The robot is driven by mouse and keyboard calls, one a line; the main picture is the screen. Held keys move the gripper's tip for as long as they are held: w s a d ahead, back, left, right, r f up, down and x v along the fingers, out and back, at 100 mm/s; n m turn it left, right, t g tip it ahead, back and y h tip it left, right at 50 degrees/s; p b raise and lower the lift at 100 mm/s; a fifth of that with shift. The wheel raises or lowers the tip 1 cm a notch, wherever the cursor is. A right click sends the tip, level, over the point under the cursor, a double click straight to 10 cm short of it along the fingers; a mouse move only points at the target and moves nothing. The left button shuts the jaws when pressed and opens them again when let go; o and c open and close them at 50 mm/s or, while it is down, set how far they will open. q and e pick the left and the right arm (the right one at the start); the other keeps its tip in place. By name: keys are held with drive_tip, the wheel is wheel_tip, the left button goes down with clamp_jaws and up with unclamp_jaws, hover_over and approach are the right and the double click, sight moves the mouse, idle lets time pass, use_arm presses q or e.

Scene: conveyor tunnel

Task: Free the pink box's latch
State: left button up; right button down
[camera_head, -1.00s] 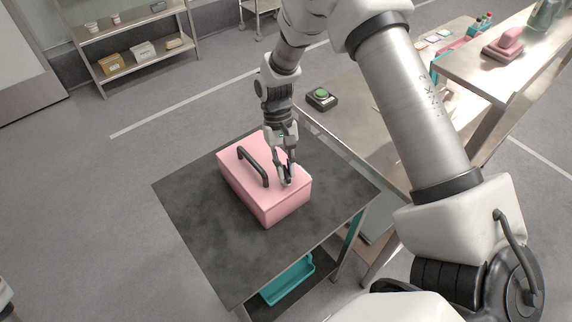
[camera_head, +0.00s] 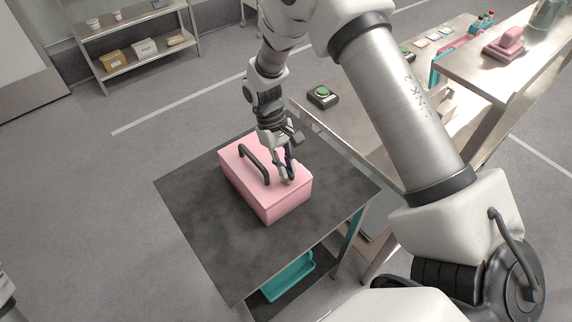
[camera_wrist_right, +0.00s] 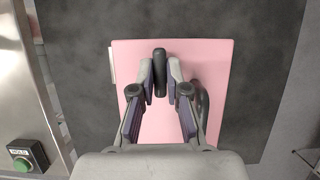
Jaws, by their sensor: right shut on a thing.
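The pink box (camera_head: 262,203) sits on a dark-topped table, its lid down. A dark arched handle (camera_head: 254,163) stands on its lid; in the wrist view it shows partly, right of the fingers (camera_wrist_right: 204,103). My right gripper (camera_head: 287,178) points down at the lid near the box's right end. In the wrist view its fingertips (camera_wrist_right: 160,75) are shut on a small dark bar, the latch (camera_wrist_right: 160,62), on the pink lid (camera_wrist_right: 210,65). The latch is largely hidden by the fingers in the head view. My left gripper is not in view.
The dark tabletop (camera_head: 215,245) is clear around the box. A teal tray (camera_head: 288,277) is below it. A green button box (camera_head: 322,96) stands on the bench behind right and also shows in the wrist view (camera_wrist_right: 28,157). Shelves (camera_head: 140,62) stand far back.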

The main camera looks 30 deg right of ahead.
sight(274, 167)
drive_tip(key=c, duration=1.3)
unclamp_jaws()
drive_tip(key=shift+o, duration=0.7)
drive_tip(key=shift+w, duration=0.2)
drive_tip(key=v, duration=1.1)
drive_tip(key=shift+w+r, duration=0.25)
drive_tip(key=shift+r, duration=0.1)
